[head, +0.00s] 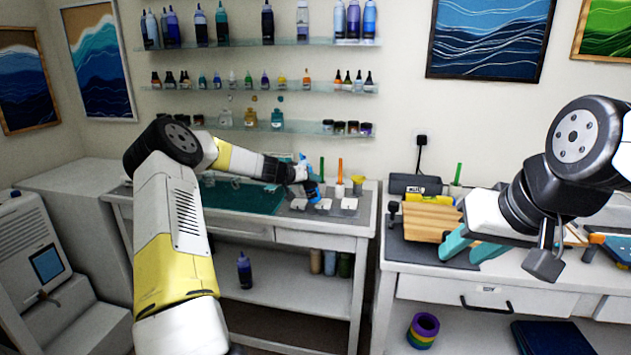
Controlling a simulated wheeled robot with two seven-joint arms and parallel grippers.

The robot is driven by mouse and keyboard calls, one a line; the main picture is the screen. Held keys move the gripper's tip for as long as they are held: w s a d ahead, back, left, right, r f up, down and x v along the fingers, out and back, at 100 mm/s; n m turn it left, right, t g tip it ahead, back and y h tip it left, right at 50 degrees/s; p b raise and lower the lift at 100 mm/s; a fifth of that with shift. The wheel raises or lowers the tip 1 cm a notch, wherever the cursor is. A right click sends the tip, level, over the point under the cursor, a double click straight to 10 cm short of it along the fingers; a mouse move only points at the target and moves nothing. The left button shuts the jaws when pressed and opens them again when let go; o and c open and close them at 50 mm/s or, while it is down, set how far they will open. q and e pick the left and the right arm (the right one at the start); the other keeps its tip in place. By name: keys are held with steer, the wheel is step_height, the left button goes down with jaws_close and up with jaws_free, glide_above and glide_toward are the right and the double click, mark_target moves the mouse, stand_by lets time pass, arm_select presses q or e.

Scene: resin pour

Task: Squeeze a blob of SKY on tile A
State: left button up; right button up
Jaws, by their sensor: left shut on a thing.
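White tiles (323,204) lie in a row on a grey mat just below and beside the bottle. Their letters are too small to read, so I cannot tell which is tile A. No blob can be made out on them. My right gripper (462,258) has its teal fingers spread, empty, over the front of the right bench.
A teal mat (238,196) covers the bench's left part. A wooden board (428,222) lies near my right gripper. Shelves (255,91) of bottles hang behind.

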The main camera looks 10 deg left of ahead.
mark_target(315, 190)
arm_select(q)
steer(key=shift+s+d+n+g+h, duration=0.15)
steer(key=shift+d+n+g+h, duration=0.15)
steer(key=shift+d+n+h, duration=0.1)
steer(key=s+d+f+n+h, duration=0.1)
steer(key=n, duration=0.1)
steer(key=s+d+f+n+g+h, duration=0.1)
steer(key=d+n+h, duration=0.1)
steer(key=shift+f+g, duration=0.3)
steer(key=shift+f, duration=0.1)
steer(key=f+n+h, duration=0.2)
steer(key=d+f+n+h, duration=0.1)
steer(key=shift+s+f+g, duration=0.2)
steer(key=shift+s+g, duration=0.1)
step_height(315, 190, up, 2)
steer(key=shift+w+a+n+h, duration=0.1)
steer(key=shift+a+n+h, duration=0.05)
steer(key=shift+n+h, duration=0.55)
steer(key=r+n, duration=0.1)
steer(key=a+r+n+h, duration=0.1)
steer(key=r+n+h, duration=0.1)
steer(key=n, duration=0.1)
steer(key=shift+w+a+r, duration=0.25)
steer(key=shift+w+r, duration=0.1)
